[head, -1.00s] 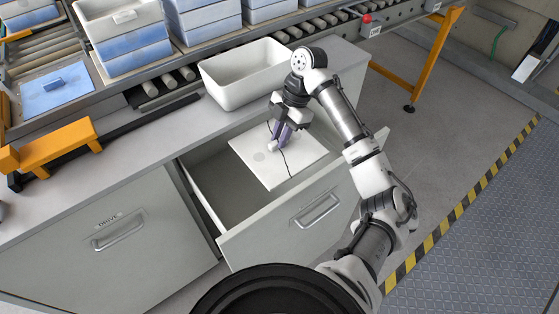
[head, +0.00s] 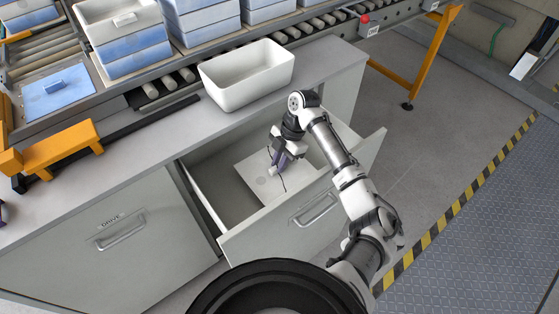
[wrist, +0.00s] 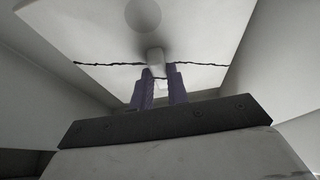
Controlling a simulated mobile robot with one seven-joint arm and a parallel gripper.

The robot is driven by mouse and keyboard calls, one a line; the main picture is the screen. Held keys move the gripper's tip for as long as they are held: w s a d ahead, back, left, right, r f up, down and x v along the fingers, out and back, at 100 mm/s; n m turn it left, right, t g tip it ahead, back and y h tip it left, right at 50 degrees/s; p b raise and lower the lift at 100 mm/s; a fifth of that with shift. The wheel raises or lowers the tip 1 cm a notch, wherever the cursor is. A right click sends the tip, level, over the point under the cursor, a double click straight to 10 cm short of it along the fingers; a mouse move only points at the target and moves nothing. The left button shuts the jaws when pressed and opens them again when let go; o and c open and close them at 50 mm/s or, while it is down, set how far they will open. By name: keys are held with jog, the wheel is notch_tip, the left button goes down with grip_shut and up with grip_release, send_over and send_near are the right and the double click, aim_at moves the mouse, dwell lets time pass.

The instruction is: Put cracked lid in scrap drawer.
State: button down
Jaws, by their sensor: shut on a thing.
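The cracked lid (head: 257,181) is a white square plate with a dark crack across it. It is inside the open drawer (head: 240,234), below the rim; I cannot tell whether it touches the bottom. My gripper (head: 276,172) is shut on the lid's handle. In the wrist view, the purple fingers (wrist: 159,90) clasp the pale handle, and the crack in the lid (wrist: 95,62) runs out on both sides. The handle is partly hidden by the fingers.
A white bin (head: 246,75) stands on the counter behind the drawer. A closed drawer (head: 120,232) is at the left. A conveyor with blue and white boxes (head: 125,40) runs along the back. Bare drawer floor shows left of the lid.

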jog(key=shift+f+b, duration=0.45)
jog(key=shift+f, duration=0.1)
jog(key=c, duration=1.4)
grip_release()
jog(key=shift+o, duration=0.2)
jog(key=shift+r+p, duration=0.45)
jog(key=shift+r, duration=0.1)
jog(key=b+v, duration=0.2)
jog(key=v, duration=1)
jog(key=shift+b, duration=0.4)
